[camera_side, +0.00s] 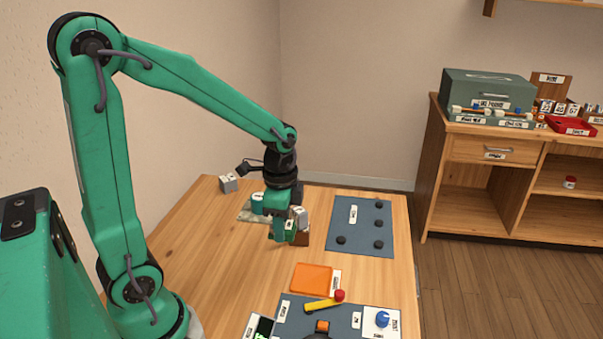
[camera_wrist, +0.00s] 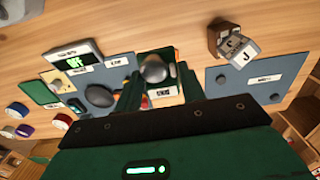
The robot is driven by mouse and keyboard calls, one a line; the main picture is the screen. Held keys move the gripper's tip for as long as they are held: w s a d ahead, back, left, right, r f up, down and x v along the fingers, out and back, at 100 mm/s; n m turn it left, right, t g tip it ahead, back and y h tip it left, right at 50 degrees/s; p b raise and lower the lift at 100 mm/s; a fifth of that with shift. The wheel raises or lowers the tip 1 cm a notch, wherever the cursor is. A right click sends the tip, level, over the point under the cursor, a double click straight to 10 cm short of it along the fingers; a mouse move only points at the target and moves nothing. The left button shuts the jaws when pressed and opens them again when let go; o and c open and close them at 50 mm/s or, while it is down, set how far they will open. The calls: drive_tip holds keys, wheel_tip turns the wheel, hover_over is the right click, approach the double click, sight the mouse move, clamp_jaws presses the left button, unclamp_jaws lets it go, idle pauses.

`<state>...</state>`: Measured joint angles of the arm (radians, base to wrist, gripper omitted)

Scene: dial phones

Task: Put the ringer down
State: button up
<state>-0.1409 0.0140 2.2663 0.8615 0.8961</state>
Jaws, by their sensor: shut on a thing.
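In the wrist view my gripper (camera_wrist: 157,88) is shut on the ringer (camera_wrist: 153,68), a grey dome on a body with a white label. The label's lettering is too small to read surely. In the side view my gripper (camera_side: 285,236) points down over the wooden table, left of the blue-grey mat (camera_side: 345,232). The ringer is mostly hidden by my gripper there. I cannot tell whether it touches the table.
A grey cube (camera_side: 228,183) sits at the table's back left. An orange tray (camera_side: 312,278), a yellow handle (camera_side: 320,305) and a blue knob (camera_side: 382,318) lie in front. The table's left middle is clear.

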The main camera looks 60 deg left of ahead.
drive_tip(key=s, duration=0.3)
drive_tip(key=s+d+f, duration=0.1)
drive_tip(key=s, duration=0.1)
drive_tip(key=shift+d, duration=0.1)
drive_tip(key=shift+f, duration=0.1)
hover_over(247, 255)
wheel_tip(247, 255, down, 7)
drive_tip(key=shift+r, duration=0.1)
idle(0.3)
drive_tip(key=shift+f, duration=2.05)
drive_tip(key=shift+f, duration=0.2)
